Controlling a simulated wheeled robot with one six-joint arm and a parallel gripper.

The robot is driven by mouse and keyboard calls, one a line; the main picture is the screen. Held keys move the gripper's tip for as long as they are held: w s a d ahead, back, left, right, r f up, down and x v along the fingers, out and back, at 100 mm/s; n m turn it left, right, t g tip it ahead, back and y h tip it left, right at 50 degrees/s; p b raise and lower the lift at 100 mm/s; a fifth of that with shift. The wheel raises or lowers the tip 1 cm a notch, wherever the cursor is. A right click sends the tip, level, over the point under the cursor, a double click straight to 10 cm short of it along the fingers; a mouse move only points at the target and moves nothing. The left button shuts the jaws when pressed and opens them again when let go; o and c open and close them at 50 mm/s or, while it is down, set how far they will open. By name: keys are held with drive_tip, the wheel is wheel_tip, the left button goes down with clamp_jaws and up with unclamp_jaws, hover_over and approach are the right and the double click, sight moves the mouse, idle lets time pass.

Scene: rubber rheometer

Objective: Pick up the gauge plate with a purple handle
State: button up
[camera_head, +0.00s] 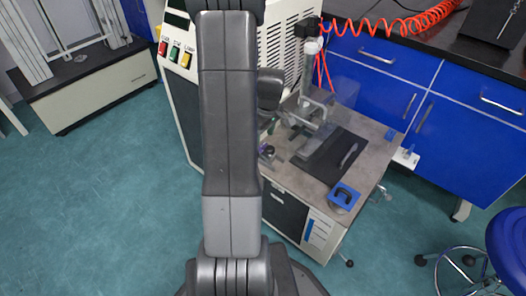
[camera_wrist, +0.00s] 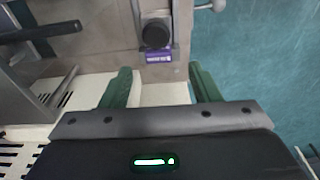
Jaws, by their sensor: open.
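A small dark piece with a purple part (camera_head: 266,150) sits at the left edge of the grey worktop in the head view, partly beside my arm. In the wrist view, a purple block with pale lettering (camera_wrist: 158,57) lies on the worktop, under or beside a round black knob. I take this to be the gauge plate's purple handle; the plate itself is not clear. My gripper (camera_wrist: 163,82) is open, its green fingers wide apart with nothing between them. The purple block is just beyond the fingertips, roughly centred on the gap. In the head view my arm mostly hides the gripper.
The worktop (camera_head: 290,172) carries a clamp-like stand (camera_head: 312,85), a black mat (camera_head: 330,157) with a thin tool on it, and a blue-handled piece (camera_head: 343,196) at the front corner. A white machine (camera_head: 285,45) stands behind. Open floor lies left.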

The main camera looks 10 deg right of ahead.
wheel_tip(320, 180, down, 4)
drive_tip(key=shift+w+r+b, duration=0.1)
drive_tip(key=shift+b, duration=0.5)
drive_tip(key=shift+r, duration=0.1)
drive_tip(key=c, duration=1.2)
drive_tip(key=shift+r, duration=0.1)
